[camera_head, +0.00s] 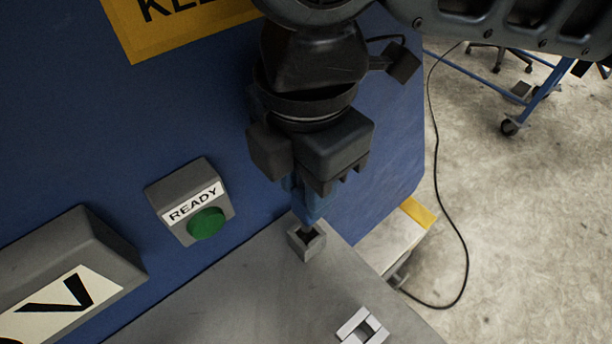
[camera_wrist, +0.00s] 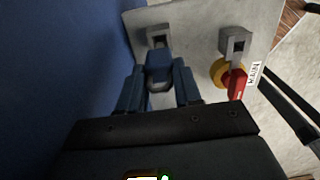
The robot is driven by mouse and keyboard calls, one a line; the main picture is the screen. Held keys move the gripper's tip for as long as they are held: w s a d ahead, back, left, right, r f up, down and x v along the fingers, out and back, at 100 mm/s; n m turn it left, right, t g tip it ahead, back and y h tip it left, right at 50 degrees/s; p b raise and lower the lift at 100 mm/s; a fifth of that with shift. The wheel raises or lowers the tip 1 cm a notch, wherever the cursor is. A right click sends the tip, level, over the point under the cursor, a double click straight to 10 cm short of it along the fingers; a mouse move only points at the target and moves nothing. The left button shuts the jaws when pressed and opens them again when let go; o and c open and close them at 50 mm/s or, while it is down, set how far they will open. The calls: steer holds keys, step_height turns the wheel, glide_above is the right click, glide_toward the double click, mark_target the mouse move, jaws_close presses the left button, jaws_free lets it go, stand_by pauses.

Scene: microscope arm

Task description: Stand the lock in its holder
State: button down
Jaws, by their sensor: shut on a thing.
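The lock shows in the wrist view as a dark blue body (camera_wrist: 159,70) with a greyer end, between my fingers. My gripper (camera_wrist: 160,85) is shut on it. In the head view my gripper (camera_head: 310,188) points down, with the blue lock (camera_head: 312,208) below its dark palm. The lock's lower end is over or in the opening of a grey square holder (camera_head: 318,246) at the plate's far corner; I cannot tell how deep. This holder (camera_wrist: 157,32) also shows just beyond the lock in the wrist view.
A second, pale square holder (camera_head: 352,324) stands nearer on the grey plate (camera_head: 240,290). A blue panel rises on the left with a green READY button (camera_head: 206,223). The wrist view shows a red handle (camera_wrist: 237,84) on a yellow disc beside a MAIN label.

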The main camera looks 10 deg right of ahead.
steer(key=shift+f+b, duration=1.5)
steer(key=shift+f, duration=0.95)
steer(key=c, duration=0.7)
jaws_free()
steer(key=shift+r, duration=0.1)
step_height(320, 180, up, 8)
steer(key=shift+f, duration=0.2)
steer(key=shift+s, duration=0.1)
